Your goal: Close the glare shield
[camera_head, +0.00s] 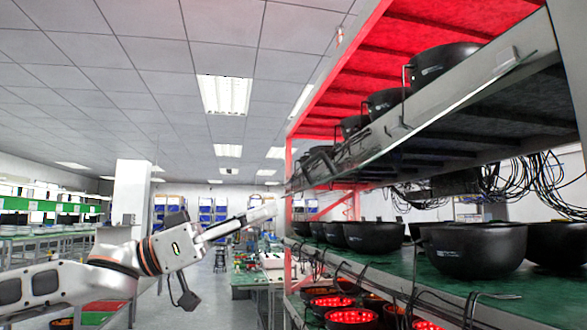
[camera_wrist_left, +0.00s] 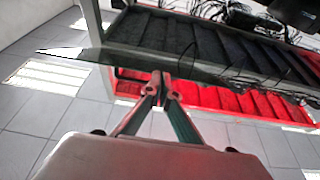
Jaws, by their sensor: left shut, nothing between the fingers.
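The glare shield (camera_head: 400,136) appears as a thin, see-through panel along the front edge of the rack's upper shelf. It is raised, sloping outward. In the left wrist view the shield (camera_wrist_left: 95,55) is a dark translucent strip crossing above the fingertips. My left gripper (camera_head: 272,211) is shut and empty, pointing right, left of the rack's far post and lower than the shield in the picture. In the left wrist view its fingertips (camera_wrist_left: 160,80) are together and overlap the shield's edge; I cannot tell whether they touch. My right gripper is not in view.
The rack's upper shelf (camera_head: 480,90) holds several black bowl-shaped units. The green lower shelf (camera_head: 405,262) holds more black units (camera_head: 475,248), with loose cables hanging behind and in front. Red-lit units (camera_head: 350,315) sit below. Workbenches (camera_head: 60,240) stand to the left.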

